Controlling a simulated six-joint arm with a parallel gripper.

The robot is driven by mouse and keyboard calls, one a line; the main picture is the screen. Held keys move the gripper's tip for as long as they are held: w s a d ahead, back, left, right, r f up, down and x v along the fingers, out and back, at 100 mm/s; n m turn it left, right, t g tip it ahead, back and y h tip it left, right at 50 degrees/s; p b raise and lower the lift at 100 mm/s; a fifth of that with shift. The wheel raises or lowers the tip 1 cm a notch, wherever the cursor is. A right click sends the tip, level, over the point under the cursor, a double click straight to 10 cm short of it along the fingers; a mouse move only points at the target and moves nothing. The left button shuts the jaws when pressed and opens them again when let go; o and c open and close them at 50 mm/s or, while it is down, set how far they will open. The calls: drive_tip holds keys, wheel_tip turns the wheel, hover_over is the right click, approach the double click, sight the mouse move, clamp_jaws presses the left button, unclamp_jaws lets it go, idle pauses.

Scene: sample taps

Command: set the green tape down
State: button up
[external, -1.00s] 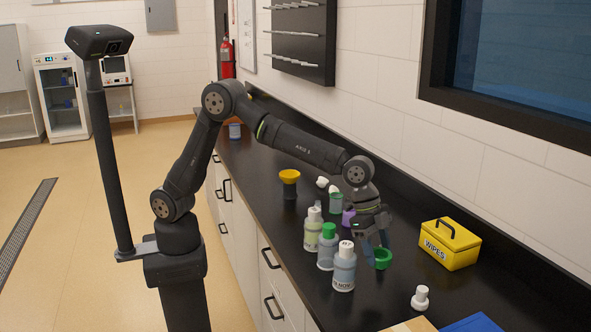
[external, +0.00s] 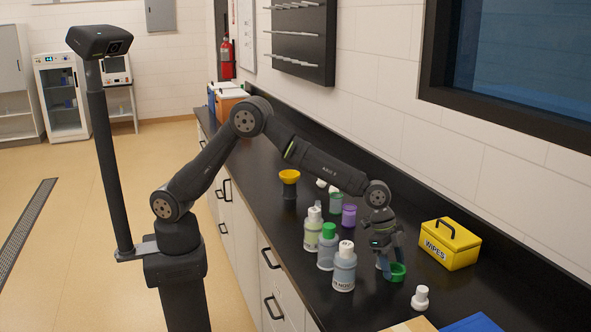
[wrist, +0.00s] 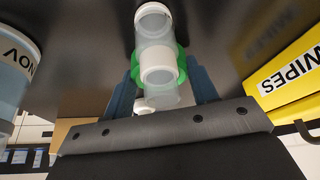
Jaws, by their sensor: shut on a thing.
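The green tape (external: 398,272) is a small green ring, low over the black counter near its front part. My gripper (external: 390,268) is shut on it, with blue fingers on either side. Whether the tape touches the counter I cannot tell. In the wrist view, green parts of the tape (wrist: 180,62) show between my fingertips (wrist: 162,68), largely covered by a white and translucent bottle shape (wrist: 153,25).
A white bottle (external: 420,299) stands right of and nearer than the tape. A yellow wipes box (external: 450,248) stands behind it to the right. A white-capped bottle (external: 344,270), a green-capped bottle (external: 327,252) and a purple cup (external: 349,215) stand to the left.

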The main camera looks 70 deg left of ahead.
drive_tip(key=shift+f, duration=0.1)
drive_tip(key=o, duration=1)
drive_tip(key=shift+c, duration=0.2)
drive_tip(key=v, duration=1.1)
drive_tip(key=shift+r, duration=0.25)
drive_tip(key=shift+o, duration=1)
drive_tip(key=shift+a+r, duration=0.2)
drive_tip(key=shift+r, duration=0.15)
